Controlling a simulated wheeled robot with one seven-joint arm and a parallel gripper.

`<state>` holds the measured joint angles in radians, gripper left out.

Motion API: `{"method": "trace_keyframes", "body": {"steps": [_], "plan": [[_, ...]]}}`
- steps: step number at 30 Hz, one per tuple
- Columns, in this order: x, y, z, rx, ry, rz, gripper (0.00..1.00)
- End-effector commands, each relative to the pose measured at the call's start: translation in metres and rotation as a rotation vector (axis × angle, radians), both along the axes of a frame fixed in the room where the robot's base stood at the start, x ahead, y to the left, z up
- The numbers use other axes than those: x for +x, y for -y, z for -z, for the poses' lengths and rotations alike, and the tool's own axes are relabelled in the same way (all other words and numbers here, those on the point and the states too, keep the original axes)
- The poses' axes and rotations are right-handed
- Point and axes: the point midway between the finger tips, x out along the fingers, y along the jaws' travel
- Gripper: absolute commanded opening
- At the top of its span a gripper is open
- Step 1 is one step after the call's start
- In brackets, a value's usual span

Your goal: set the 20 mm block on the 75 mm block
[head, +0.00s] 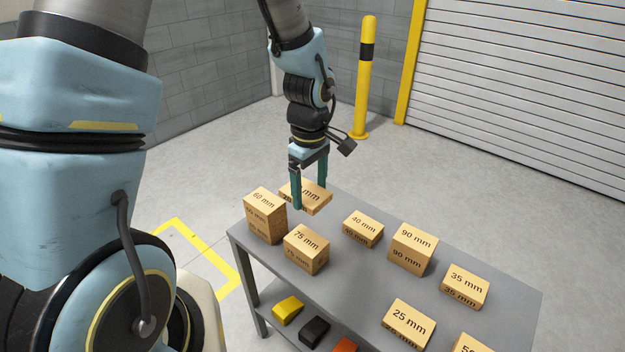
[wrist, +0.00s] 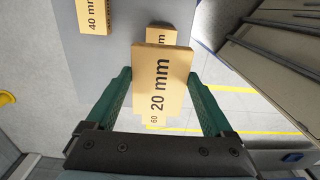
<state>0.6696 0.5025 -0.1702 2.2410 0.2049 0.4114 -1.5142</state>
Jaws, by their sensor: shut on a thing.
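My gripper (head: 310,192) is shut on the 20 mm block (head: 312,203), a flat wooden slab seen behind the 60 mm block in the head view. In the wrist view my gripper (wrist: 162,110) has its green fingers on either side of the 20 mm block (wrist: 163,75), label up. The block appears held above the table. The 75 mm block (head: 306,250) stands on the table, nearer the head camera than my gripper, with nothing on top. A partly hidden block (wrist: 160,35) beyond the held one in the wrist view is probably the 75 mm block.
The 60 mm block (head: 265,215) stands close left of the 75 mm block; the 40 mm block (head: 363,228) is to the right. The 90 mm (head: 413,249), 35 mm (head: 465,287) and 25 mm (head: 408,323) blocks stand farther along the grey table (head: 350,290).

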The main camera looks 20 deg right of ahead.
Motion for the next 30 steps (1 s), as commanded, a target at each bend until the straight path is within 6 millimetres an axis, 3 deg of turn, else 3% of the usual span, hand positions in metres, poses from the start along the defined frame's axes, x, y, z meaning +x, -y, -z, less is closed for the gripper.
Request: {"method": "trace_keyframes", "body": {"steps": [8, 30], "plan": [[0.000, 0.000, 0.012, 0.000, -0.001, 0.001, 0.30], [0.000, 0.000, 0.075, 0.000, 0.000, 0.000, 0.30]]}}
